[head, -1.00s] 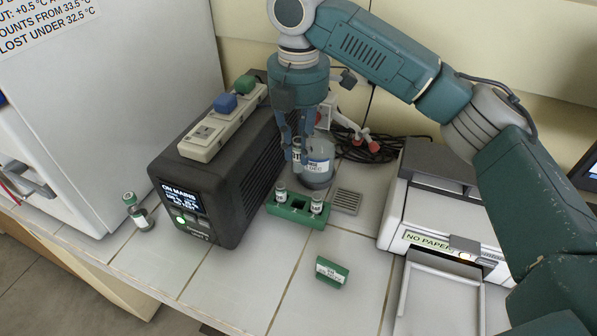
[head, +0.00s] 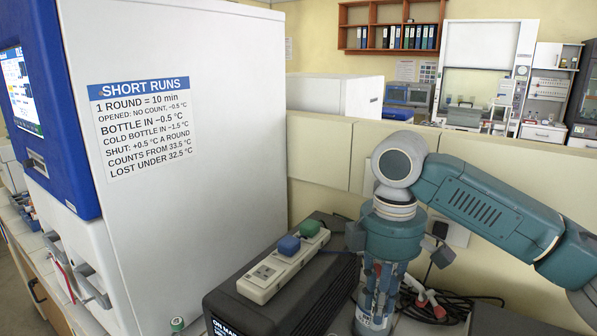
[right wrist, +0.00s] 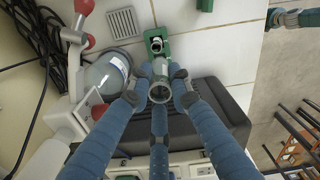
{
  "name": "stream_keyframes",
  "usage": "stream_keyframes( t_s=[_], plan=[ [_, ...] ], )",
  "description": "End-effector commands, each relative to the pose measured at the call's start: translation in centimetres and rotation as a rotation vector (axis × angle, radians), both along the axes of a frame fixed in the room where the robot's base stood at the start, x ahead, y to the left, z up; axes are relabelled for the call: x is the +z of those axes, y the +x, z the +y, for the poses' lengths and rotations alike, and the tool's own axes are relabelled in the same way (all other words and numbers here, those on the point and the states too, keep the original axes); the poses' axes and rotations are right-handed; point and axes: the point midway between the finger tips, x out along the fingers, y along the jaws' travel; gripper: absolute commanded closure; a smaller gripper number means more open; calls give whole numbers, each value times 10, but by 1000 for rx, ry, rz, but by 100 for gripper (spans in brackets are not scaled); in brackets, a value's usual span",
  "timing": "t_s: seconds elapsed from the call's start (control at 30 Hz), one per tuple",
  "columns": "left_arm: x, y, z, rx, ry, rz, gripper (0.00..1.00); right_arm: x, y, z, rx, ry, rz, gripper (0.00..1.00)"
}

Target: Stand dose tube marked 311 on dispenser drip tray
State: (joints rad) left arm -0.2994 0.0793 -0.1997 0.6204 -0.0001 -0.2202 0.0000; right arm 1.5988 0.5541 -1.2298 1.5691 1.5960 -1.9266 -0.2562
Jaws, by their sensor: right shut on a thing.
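My right gripper (right wrist: 158,88) is shut on a tube (right wrist: 160,92), seen end-on between its blue fingers in the right wrist view. Its marking cannot be read now. A grey slotted drip tray (right wrist: 124,22) lies on the bench beyond the fingers, up and left of the held tube, and looks empty. The clear dispenser bottle (right wrist: 104,74) is left of the gripper. In the head view the right gripper (head: 377,285) is in front of the bottle (head: 372,322); the tray is out of that view. My left gripper is not in view.
A green rack (right wrist: 148,36) with a vial stands just beyond the held tube. A black power unit (head: 285,300) carries a socket strip (head: 283,265). Cables (head: 455,305) lie behind the bottle. The white incubator (head: 210,210) fills the left.

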Motion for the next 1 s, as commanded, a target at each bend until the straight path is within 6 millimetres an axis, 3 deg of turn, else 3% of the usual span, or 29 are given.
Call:
stream_keyframes(
  t_s=[0.6, 0.8, 0.97, 1.0],
  plan=[
    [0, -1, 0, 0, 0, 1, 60, -49, -87, -40, -1062, -2, 0, 94],
    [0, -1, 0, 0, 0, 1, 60, -57, -105, -45, -1238, -1, 0, 94],
    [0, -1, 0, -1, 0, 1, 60, -60, -110, -44, -1279, -2, 6, 94],
    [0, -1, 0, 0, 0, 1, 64, -60, -109, -44, -1281, 0, 5, 94]
  ],
)
